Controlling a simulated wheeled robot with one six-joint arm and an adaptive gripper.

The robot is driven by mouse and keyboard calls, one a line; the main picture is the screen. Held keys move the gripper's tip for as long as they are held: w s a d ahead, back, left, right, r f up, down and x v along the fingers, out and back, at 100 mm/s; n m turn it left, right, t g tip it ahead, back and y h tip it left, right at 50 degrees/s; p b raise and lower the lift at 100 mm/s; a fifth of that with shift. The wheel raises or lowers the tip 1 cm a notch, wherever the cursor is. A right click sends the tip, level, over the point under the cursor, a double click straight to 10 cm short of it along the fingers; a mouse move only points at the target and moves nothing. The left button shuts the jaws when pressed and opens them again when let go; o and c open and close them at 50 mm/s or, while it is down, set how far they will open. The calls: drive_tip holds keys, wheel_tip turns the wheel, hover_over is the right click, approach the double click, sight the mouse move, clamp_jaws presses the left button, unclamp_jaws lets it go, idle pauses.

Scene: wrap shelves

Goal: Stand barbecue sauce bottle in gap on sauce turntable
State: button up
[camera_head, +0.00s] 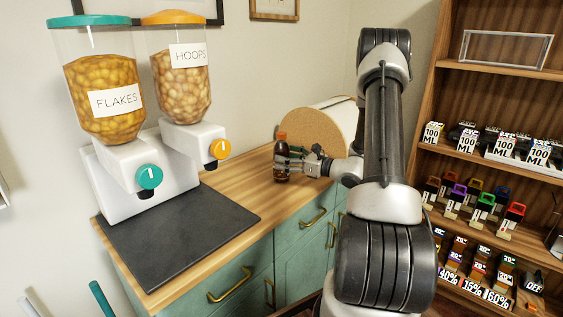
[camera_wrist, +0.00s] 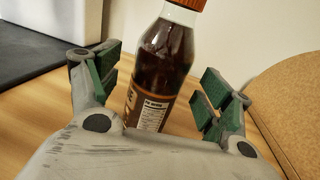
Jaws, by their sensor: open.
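A dark brown sauce bottle with an orange-red cap (camera_head: 281,158) stands upright on the wooden counter, in front of a round cork-coloured board. It also shows in the wrist view (camera_wrist: 163,65), between my fingers, with part of its label visible. My gripper (camera_head: 284,163) reaches in from the right at the bottle's height. In the wrist view my gripper (camera_wrist: 160,82) is open, with a finger on each side of the bottle and a visible gap on both sides. I do not see a sauce turntable that I can name with certainty.
The round cork-coloured board (camera_head: 309,128) leans close behind the bottle. Two cereal dispensers (camera_head: 105,95) stand at the left behind a dark mat (camera_head: 180,232). Stocked wooden shelves (camera_head: 480,175) stand at the right. Bare counter (camera_head: 240,180) lies between mat and bottle.

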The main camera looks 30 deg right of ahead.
drive_tip(key=shift+x, duration=1.15)
drive_tip(key=c, duration=1.5)
